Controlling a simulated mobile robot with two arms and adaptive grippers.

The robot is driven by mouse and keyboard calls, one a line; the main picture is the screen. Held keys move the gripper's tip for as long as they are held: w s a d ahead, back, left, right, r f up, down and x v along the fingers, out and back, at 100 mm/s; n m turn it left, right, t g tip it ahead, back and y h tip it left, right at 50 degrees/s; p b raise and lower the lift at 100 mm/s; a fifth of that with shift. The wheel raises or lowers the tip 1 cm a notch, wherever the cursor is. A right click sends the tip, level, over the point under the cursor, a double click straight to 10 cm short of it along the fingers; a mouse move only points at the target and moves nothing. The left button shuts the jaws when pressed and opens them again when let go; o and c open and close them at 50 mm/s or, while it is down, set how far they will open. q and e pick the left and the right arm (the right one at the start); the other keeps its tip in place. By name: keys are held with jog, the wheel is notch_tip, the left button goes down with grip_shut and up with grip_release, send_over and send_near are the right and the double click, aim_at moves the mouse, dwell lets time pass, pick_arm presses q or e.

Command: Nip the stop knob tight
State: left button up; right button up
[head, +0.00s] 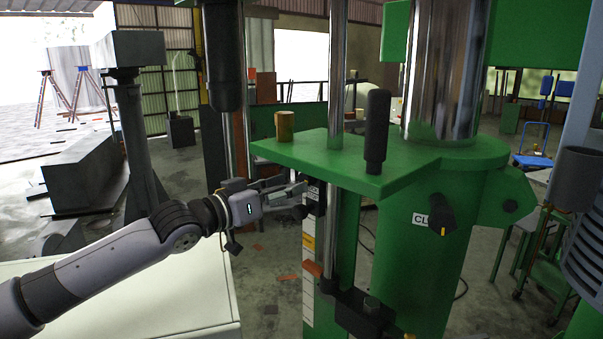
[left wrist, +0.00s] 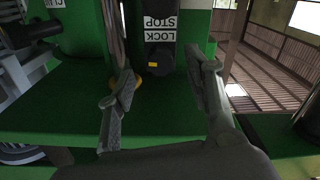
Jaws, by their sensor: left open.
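The stop knob (left wrist: 158,62) is a dark round knob with a small yellow mark. It sits just beside the upside-down STOP LOCK label (left wrist: 160,28) on the green machine, in the left wrist view. My left gripper (left wrist: 168,70) is open, with one finger on each side of the knob in the picture. I see no clear contact; the depth between fingertips and knob is hard to tell. In the head view my left gripper (head: 302,199) is at the machine's front, beside the thin rod, and its fingers largely hide the knob. My right gripper is not in view.
The green plate (head: 370,165) overhangs just above my left gripper, with a black upright handle (head: 377,130) on it. Another dark knob (head: 441,215) by a CL label is to the right. A scale strip (head: 308,285) runs below. A pale tabletop (head: 150,300) is at lower left.

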aim_at(303, 181)
pick_arm(q)
jog(key=shift+r+p+x, duration=0.25)
jog(key=shift+p+x, duration=0.3)
jog(key=shift+x, duration=0.6)
jog(key=shift+w+d+f, duration=0.1)
jog(key=shift+w+d, duration=0.3)
jog(key=shift+w, duration=0.1)
jog(key=shift+w+d, duration=0.1)
jog(key=shift+d+f, duration=0.1)
jog(key=shift+c, duration=1.4)
jog(key=c, duration=0.5)
grip_shut()
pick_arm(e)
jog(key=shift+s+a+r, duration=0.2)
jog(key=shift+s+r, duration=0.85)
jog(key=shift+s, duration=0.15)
